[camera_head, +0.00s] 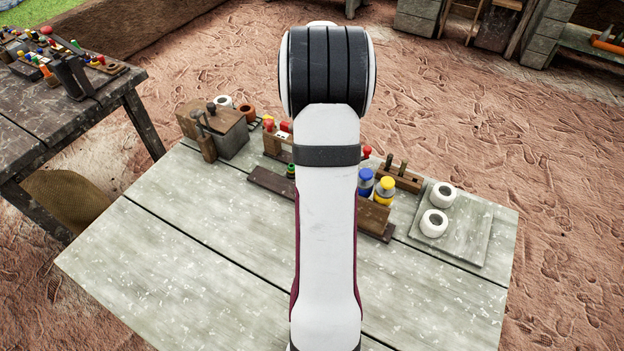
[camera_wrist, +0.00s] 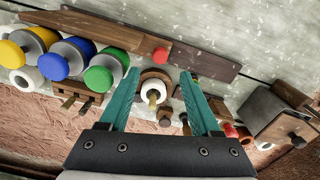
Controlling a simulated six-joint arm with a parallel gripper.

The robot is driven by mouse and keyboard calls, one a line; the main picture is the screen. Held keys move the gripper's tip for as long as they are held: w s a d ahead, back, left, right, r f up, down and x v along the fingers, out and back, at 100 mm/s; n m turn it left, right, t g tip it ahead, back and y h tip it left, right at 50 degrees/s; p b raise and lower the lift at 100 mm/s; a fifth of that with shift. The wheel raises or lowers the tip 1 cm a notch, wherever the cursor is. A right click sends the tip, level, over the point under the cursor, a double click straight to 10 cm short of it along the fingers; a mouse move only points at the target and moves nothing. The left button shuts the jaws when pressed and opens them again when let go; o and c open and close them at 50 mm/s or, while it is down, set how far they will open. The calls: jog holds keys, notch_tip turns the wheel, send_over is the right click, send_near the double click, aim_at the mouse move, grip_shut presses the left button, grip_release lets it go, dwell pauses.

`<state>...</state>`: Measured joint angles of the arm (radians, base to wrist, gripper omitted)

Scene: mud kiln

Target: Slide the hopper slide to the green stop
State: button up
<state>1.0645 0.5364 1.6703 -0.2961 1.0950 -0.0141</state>
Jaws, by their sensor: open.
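A lighter brown block (camera_wrist: 85,27), which looks like the hopper slide, sits on a long dark wooden rail (camera_wrist: 205,66). In the head view the block (camera_head: 374,215) shows at the rail's right end, partly behind my arm. A small green piece (camera_head: 290,170), perhaps the green stop, stands by the rail's left part. A red round knob (camera_wrist: 160,54) is at the rail in the wrist view. My gripper (camera_wrist: 159,73) is open with nothing held, its teal fingers pointing toward the rail near the red knob. My arm hides the gripper and the rail's middle in the head view.
Blue (camera_head: 365,182) and yellow (camera_head: 385,190) capped bottles stand behind the block; a green-capped one (camera_wrist: 98,79) is beside my left finger in the wrist view. A slab (camera_head: 470,235) with two white rings lies right, a box (camera_head: 225,132) left. The table's front is clear.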

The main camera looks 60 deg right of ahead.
notch_tip(320, 180, down, 8)
jog(key=shift+f, duration=0.2)
grip_shut()
dwell(0.4)
dwell(1.0)
